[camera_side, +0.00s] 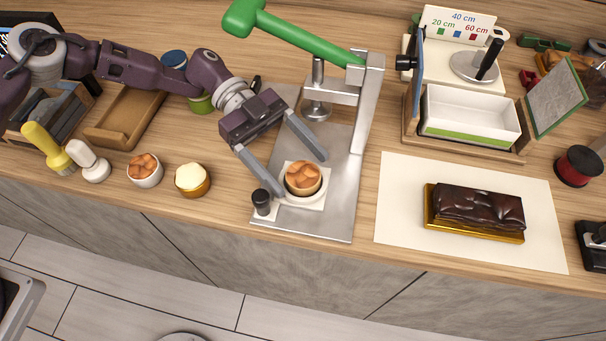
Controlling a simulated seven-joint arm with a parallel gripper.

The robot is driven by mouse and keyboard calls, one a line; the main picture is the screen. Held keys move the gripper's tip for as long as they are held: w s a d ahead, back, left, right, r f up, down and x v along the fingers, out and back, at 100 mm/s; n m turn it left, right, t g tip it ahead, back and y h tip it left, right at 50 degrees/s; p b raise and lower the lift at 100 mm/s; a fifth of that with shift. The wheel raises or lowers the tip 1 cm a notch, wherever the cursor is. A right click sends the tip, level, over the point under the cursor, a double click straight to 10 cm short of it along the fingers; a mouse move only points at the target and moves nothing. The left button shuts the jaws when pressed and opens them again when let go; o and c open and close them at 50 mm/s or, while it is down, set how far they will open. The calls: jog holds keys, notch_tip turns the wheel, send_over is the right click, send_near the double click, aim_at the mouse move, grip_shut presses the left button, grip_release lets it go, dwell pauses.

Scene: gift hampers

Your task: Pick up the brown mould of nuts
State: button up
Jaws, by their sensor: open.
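A brown round mould of nuts (303,179) stands upright in a white ring on the metal base of a press with a green lever. My gripper (294,175) is open, with its two grey fingers reaching down toward the mould. One finger tip is to the left of the mould, near a small black knob, and the other is behind it to the upper right. I cannot tell whether either finger touches it. Another small cup of nuts (145,169), in a white mould, stands on the counter to the left.
The press (367,100) rises close behind the mould, its green lever (290,32) overhead. A gold mould with pale filling (192,179) stands left of the press. A dark cake (478,207) on a gold board lies on white paper (400,220) at right. A black knob (262,199) sits beside the mould.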

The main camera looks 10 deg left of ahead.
jog(key=shift+s+d+f, duration=0.15)
jog(key=shift+s+d, duration=0.05)
jog(key=shift+d, duration=0.15)
jog(key=c, duration=1.5)
